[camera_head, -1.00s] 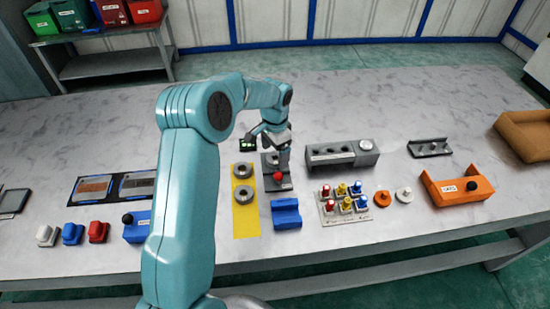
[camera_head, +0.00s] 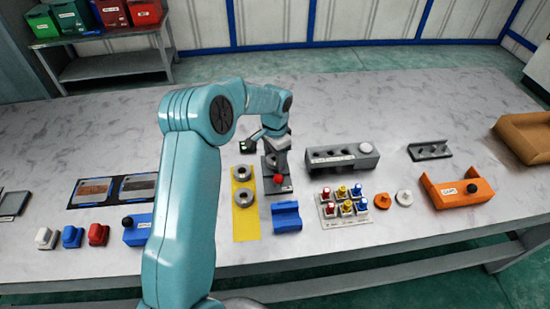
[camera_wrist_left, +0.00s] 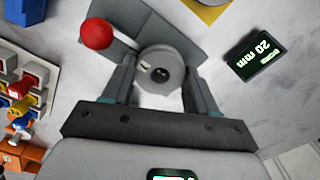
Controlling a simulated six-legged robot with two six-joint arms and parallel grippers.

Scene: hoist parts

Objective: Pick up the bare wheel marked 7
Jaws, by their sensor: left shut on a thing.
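A grey wheel (camera_wrist_left: 160,72) with a central hole and a small pale mark shows in the left wrist view; I cannot read the mark. My left gripper (camera_wrist_left: 158,80) is shut on this wheel, one finger on each side. The wheel is at a grey fixture with a red ball knob (camera_wrist_left: 97,34); I cannot tell whether it touches the fixture. In the head view my left gripper (camera_head: 275,152) is over the same fixture (camera_head: 284,187) and hides the wheel. Two more grey wheels, one far (camera_head: 242,173) and one near (camera_head: 243,196), lie on a yellow mat (camera_head: 246,226).
A small display reading 20 mm (camera_wrist_left: 257,52) stands close to the fixture. A blue cradle (camera_head: 286,215) is in front, a grey block with holes (camera_head: 342,158) to the right, and a rack of coloured pegs (camera_head: 345,205) nearby. The table's back is clear.

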